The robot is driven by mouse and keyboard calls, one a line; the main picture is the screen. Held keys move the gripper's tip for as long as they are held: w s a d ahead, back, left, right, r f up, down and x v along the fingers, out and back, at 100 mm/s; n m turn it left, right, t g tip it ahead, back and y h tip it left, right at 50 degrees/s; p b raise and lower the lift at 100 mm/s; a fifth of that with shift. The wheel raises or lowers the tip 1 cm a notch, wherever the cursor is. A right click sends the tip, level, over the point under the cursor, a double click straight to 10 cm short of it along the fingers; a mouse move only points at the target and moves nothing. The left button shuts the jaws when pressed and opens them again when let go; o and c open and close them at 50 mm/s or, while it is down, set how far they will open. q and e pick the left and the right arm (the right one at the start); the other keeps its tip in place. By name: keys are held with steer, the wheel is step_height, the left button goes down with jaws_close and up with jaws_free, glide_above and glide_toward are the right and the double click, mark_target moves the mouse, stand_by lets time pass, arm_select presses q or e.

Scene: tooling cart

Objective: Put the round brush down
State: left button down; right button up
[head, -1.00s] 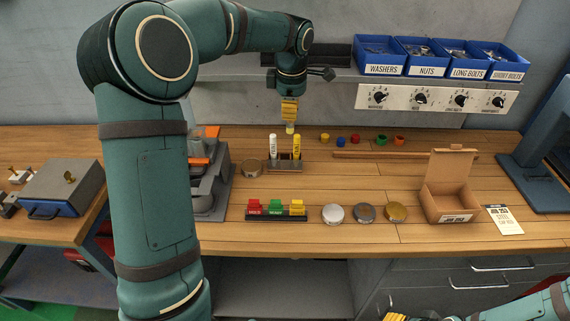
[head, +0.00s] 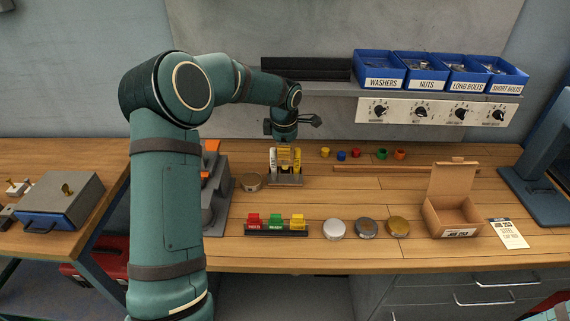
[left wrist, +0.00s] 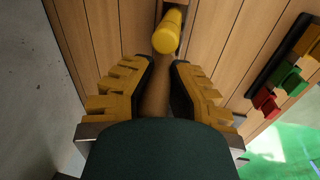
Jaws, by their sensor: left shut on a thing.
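My left gripper (head: 285,158) is over the back of the wooden bench, at the small marker stand (head: 287,182). In the left wrist view my left gripper (left wrist: 160,90) has its yellow ridged fingers shut on a tan, rod-like thing (left wrist: 155,97), which I take to be the round brush's handle. Its lower end is hidden, so I cannot tell whether it touches the stand. A white marker (head: 272,158) and a yellow marker (head: 298,158) stand upright on either side of the fingers. The yellow marker (left wrist: 168,32) is close ahead of the fingers in the wrist view. My right gripper is out of view.
A rack of coloured blocks (head: 276,231) and several round lids (head: 366,229) are in front. An open cardboard box (head: 440,215) stands right. A wooden rod (head: 390,170) lies behind.

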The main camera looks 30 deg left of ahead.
mark_target(285, 163)
arm_select(q)
steer(key=shift+f, duration=2.4)
steer(key=shift+b, duration=0.3)
steer(key=shift+f, duration=0.15)
steer(key=c, duration=1.1)
jaws_free()
steer(key=shift+o, duration=0.2)
steer(key=shift+r, duration=0.2)
step_height(285, 163, up, 12)
steer(key=s+p, duration=0.1)
steer(key=shift+s+d, duration=0.35)
steer(key=shift+d, duration=0.1)
